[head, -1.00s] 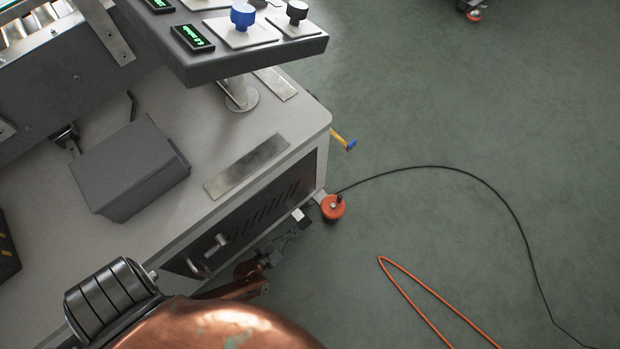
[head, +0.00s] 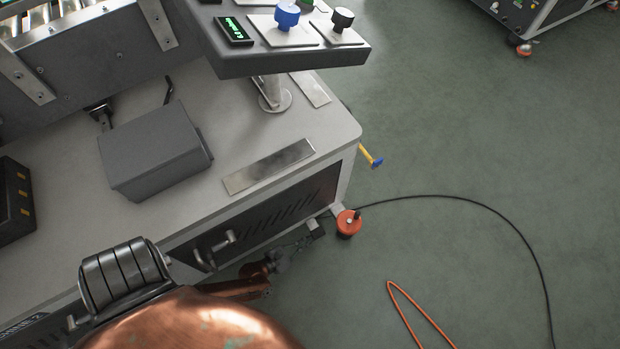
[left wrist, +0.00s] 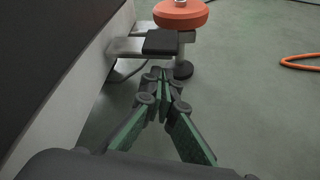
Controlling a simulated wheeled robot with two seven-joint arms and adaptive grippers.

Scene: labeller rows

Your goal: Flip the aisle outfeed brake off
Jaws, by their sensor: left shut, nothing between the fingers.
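At the near corner of the machine cabinet is an orange-red round piece (head: 348,222), with a small dark pedal (head: 315,229) beside it on a metal bracket. In the left wrist view the orange piece (left wrist: 180,14) is at the top, the dark flat pedal (left wrist: 160,42) sits just ahead of the fingers, and a dark round foot or wheel (left wrist: 183,69) is beneath. I cannot tell the brake's setting. My left gripper (head: 285,256) is low beside the cabinet, short of the pedal; its fingertips (left wrist: 162,74) are together and empty. My right gripper is not in view.
The cabinet top (head: 240,120) carries a grey box (head: 155,155) and a control panel (head: 290,62). A yellow-and-blue piece (head: 370,157) juts from the cabinet side. A black cable (head: 470,200) and orange cord (head: 405,305) lie on open green floor. Another machine (head: 540,12) stands far right.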

